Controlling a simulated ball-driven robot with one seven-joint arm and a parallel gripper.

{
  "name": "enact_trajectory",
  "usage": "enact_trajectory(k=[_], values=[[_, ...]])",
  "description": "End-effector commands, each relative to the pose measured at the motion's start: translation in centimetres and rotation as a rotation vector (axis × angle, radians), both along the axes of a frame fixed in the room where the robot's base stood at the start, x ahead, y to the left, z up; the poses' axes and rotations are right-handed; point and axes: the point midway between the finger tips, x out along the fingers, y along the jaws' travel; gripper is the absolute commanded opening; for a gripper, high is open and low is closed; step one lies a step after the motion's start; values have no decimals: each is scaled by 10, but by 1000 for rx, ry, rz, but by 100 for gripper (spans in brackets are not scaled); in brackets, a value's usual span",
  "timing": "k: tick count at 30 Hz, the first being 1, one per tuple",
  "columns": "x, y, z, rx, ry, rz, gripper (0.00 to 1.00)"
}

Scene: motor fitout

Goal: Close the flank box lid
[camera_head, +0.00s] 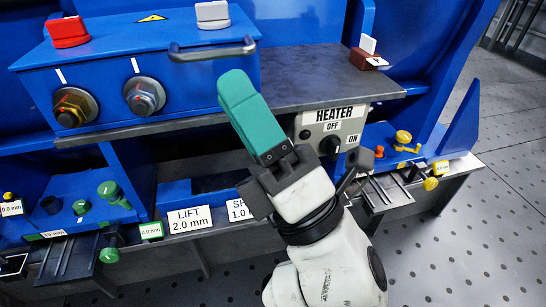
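A blue box (150,62) stands on the dark shelf at the upper left. It has a grey bar handle (212,50) at its upper right front edge and a yellow warning triangle on its top. I cannot tell for sure whether this is the flank box, or whether its lid is open or shut. My gripper (237,84) points up and left, with its teal finger in front of the shelf, just below and right of the handle. It appears apart from the handle. Only one teal finger shows clearly, so its opening is hidden.
A red knob (68,32) and a light grey knob (212,14) sit on the box; two hex fittings are on its front. A heater panel (333,128) with a dial is right of my gripper. Small labelled fixtures line the lower bench. Open floor (450,240) lies at right.

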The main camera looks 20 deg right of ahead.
Motion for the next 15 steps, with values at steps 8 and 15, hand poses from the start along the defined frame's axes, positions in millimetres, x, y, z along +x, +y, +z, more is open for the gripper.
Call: enact_trajectory(k=[8, 15], values=[[-13, -11, -18, 1, -6, -6, 36], [-24, -17, -28, 8, -3, -2, 36]])
